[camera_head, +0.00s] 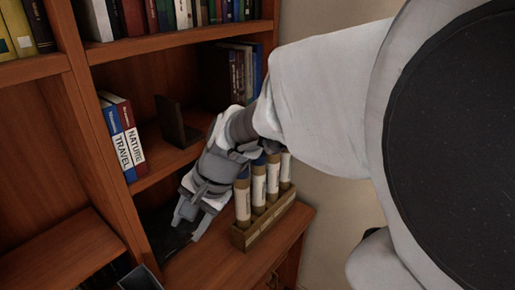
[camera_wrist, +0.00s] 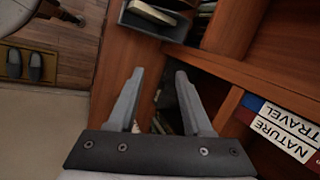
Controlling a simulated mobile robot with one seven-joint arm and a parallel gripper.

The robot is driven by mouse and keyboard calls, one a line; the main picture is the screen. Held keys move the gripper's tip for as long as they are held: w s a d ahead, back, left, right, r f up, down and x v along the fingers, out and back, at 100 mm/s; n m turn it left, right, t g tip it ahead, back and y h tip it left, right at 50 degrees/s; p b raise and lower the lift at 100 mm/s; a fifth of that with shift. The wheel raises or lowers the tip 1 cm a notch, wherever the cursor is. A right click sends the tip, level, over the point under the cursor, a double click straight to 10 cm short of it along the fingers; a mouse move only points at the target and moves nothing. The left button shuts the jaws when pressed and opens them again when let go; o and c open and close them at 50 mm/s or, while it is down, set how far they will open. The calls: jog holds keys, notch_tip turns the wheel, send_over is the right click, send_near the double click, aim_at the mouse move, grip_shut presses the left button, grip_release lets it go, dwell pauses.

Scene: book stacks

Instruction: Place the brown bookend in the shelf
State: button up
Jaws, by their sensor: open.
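The brown bookend (camera_head: 178,122) is a dark, L-shaped piece. It stands upright on the middle shelf board (camera_head: 165,162), to the right of the two upright books and apart from them. My gripper (camera_head: 188,222) is open and empty in the head view, in front of the bookcase, lower than the bookend and not touching it. The two fingers also show wide apart in the wrist view (camera_wrist: 158,88), with nothing held between them. I cannot make out the bookend in the wrist view.
Books marked NATURE (camera_head: 124,134) and TRAVEL stand left on the middle shelf; more books (camera_head: 236,68) stand at its right end. Several blue-capped tubes (camera_head: 243,197) in a wooden holder (camera_head: 262,226) stand close beside my gripper. Slippers (camera_wrist: 36,66) lie on the floor.

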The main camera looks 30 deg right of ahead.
jog(key=s+d+r+n+t+h, duration=0.1)
jog(key=s+d+r+n+h, duration=0.1)
jog(key=s+n, duration=0.3)
jog(key=s+d+r+n+t+h, duration=0.1)
jog(key=s+d+r+n+h, duration=0.1)
jog(key=s+n, duration=0.3)
jog(key=shift+s+d+r+b, duration=0.35)
jog(key=shift+s+d+r, duration=0.15)
jog(key=shift+r, duration=0.4)
